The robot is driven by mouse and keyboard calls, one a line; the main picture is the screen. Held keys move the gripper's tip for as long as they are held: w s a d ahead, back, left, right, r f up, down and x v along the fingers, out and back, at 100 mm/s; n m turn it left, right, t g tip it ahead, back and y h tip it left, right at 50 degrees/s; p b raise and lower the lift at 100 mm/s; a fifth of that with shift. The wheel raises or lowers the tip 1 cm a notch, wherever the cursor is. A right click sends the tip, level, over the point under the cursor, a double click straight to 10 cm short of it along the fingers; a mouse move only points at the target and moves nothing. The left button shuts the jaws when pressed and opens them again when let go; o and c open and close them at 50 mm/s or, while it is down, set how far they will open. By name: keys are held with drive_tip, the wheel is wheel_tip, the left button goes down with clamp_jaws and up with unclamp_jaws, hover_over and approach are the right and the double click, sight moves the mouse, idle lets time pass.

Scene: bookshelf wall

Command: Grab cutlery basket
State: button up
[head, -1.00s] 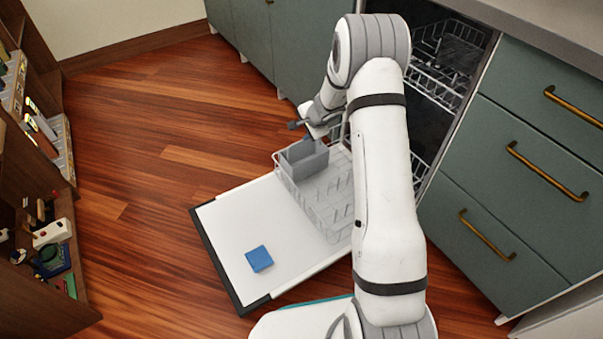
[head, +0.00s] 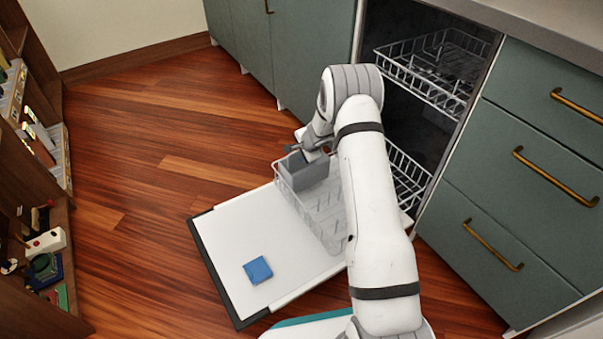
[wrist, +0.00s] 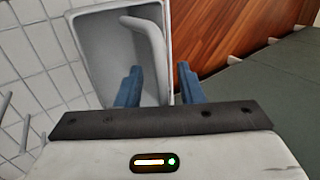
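The grey cutlery basket (head: 308,175) stands at the back left corner of the pulled-out lower dishwasher rack (head: 325,215). My gripper (head: 313,153) is at the basket's top, partly hidden by my own arm in the head view. In the wrist view, the basket (wrist: 105,55) lies below the gripper, with a curved grey handle (wrist: 150,48) across it. The two blue fingers of my gripper (wrist: 160,86) are apart. The left finger is over the basket's inside and the right one is beyond its right wall. Whether they touch it, I cannot tell.
The open dishwasher door (head: 235,235) lies flat, with a blue block (head: 257,270) on it. The upper rack (head: 435,70) is inside the dishwasher. Green drawers (head: 510,190) stand at right, a shelf (head: 40,180) at left. The wooden floor (head: 150,190) between is clear.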

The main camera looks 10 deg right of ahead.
clamp_jaws()
idle(0.7)
